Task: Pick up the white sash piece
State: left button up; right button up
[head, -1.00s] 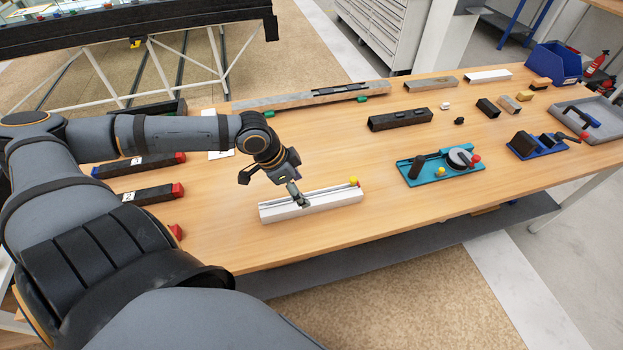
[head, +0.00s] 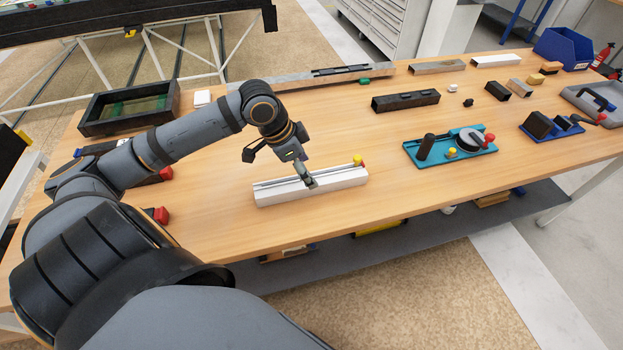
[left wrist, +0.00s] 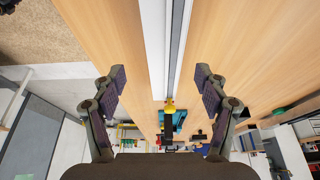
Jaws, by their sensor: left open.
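The white sash piece (head: 345,179) lies flat on the wooden table near its front edge, a long white bar with a grey groove along its top. A yellow and red knob (head: 358,160) shows at its right end. My left gripper (head: 311,182) is directly above its middle, pointing down, and hides part of it. My right gripper is not in view.
A teal fixture (head: 425,163) stands to the right and a dark bar (head: 405,102) behind. A black tray frame (head: 92,128) and red-ended bars (head: 158,215) lie at the left. A blue bin (head: 558,48) is at the far right. The table around the sash piece is clear.

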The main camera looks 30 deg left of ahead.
pick_arm(q)
jog(key=shift+a+b+x, duration=0.2)
jog(key=shift+x, duration=0.8)
jog(key=shift+a+b+x, duration=0.15)
jog(key=shift+b+x, duration=0.05)
jog(key=shift+x, duration=1.6)
jog(key=shift+a, duration=0.1)
jog(key=c, duration=1.3)
